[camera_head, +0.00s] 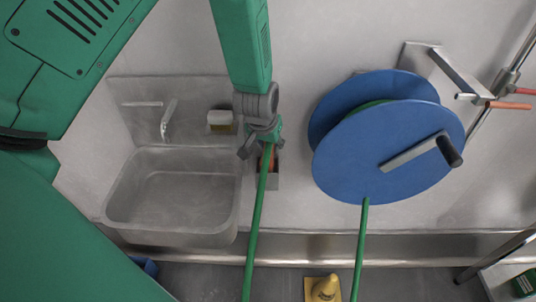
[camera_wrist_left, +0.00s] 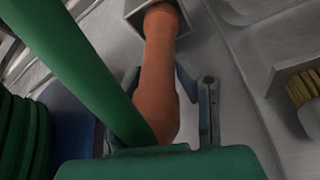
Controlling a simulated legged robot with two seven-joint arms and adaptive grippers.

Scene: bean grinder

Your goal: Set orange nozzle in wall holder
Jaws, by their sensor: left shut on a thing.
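The orange nozzle (camera_wrist_left: 161,65) is between the fingers of my left gripper (camera_wrist_left: 170,92), which is shut on it. In the left wrist view its far end reaches into the opening of the grey box-shaped wall holder (camera_wrist_left: 184,12); how deep it sits is hidden. In the head view my left gripper (camera_head: 262,140) is just above the holder (camera_head: 273,181), and a little of the orange nozzle (camera_head: 270,163) shows below the fingers. The green hose (camera_head: 257,215) runs from the nozzle down toward the floor. My right gripper is in neither view.
A metal sink (camera_head: 172,195) with a tap is left of the holder. A small wall container (camera_head: 220,120) is close to my gripper. A blue hose reel (camera_head: 375,160) with a crank is to the right. A yellow cone (camera_head: 325,288) stands on the floor below.

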